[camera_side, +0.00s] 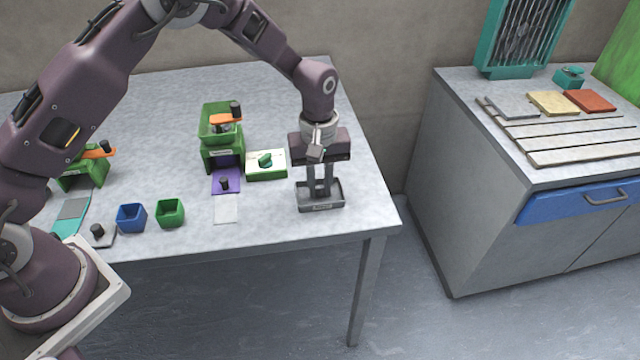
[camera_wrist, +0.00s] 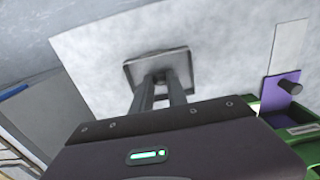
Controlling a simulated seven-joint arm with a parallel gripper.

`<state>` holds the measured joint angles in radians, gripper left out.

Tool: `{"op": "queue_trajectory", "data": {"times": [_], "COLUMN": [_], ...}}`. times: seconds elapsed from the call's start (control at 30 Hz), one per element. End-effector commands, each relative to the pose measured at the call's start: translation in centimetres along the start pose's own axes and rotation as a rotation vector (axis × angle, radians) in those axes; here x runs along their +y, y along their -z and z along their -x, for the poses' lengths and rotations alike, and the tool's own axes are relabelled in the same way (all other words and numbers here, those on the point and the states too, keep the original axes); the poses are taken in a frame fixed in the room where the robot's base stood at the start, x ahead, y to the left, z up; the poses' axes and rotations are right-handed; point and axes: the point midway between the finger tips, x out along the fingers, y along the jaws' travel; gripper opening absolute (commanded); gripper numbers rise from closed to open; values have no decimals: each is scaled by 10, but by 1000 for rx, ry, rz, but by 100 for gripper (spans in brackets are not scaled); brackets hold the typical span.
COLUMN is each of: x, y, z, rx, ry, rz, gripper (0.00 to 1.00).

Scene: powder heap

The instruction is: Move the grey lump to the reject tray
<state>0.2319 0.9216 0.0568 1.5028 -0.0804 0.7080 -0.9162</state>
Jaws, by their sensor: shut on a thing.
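My gripper (camera_side: 320,190) points down over the grey reject tray (camera_side: 333,206) near the table's front right corner. Its fingertips are inside or just above the tray, and I cannot tell whether they touch its floor. The jaws are shut on a small dark grey lump (camera_side: 321,191), which the fingers mostly hide. In the wrist view the fingers (camera_wrist: 160,78) reach down to the tray (camera_wrist: 184,60), and the lump cannot be made out clearly between them.
Left of the tray stand a white and green scale (camera_side: 280,172), a green dispenser (camera_side: 208,158) and a purple pad with a dark knob (camera_side: 216,188). Blue (camera_side: 131,218) and green (camera_side: 170,213) cups stand further left. The table's right edge is close to the tray.

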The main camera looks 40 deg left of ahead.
Motion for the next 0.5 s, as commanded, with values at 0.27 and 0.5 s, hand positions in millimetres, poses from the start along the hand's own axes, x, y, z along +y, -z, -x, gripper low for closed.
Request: {"op": "queue_trajectory", "data": {"times": [0.27,0.5], "x": [0,0], "y": [0,0], "z": [-2,-3], "rx": [0,0], "ry": [-1,-2], "rz": [0,0], "gripper": [0,40]}}
